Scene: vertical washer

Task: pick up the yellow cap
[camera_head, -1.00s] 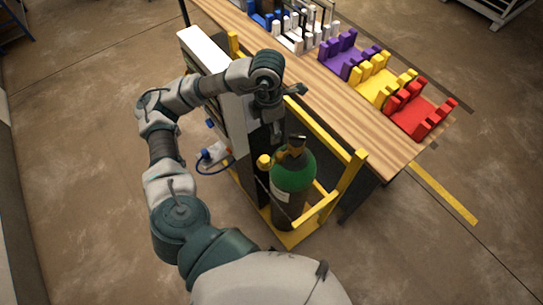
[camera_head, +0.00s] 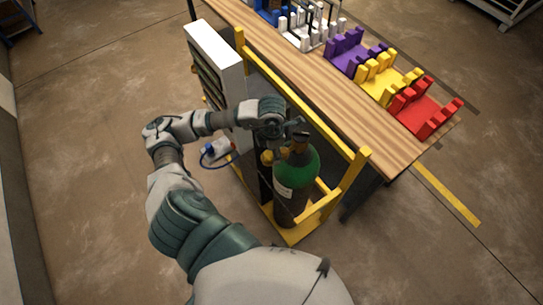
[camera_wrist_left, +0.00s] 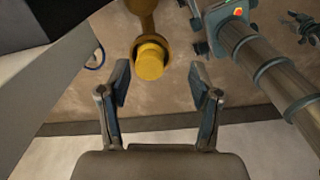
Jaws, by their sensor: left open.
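The yellow cap (camera_head: 267,157) is a small round knob beside the neck of the green-topped cylinder (camera_head: 297,172) in the head view. In the left wrist view the yellow cap (camera_wrist_left: 151,60) faces the camera, on top of a yellow stem. My left gripper (camera_head: 292,126) is just above and behind the cap in the head view. In the wrist view my left gripper (camera_wrist_left: 160,82) has its two fingers apart and empty, with the cap just beyond the fingertips, roughly between them. My right gripper is not in view.
A yellow frame (camera_head: 346,180) surrounds the cylinder. A white-topped rack (camera_head: 217,55) stands to the left. A wooden table (camera_head: 375,128) with purple, yellow and red holders lies to the right. A blue hose and white device (camera_head: 216,152) are near the floor.

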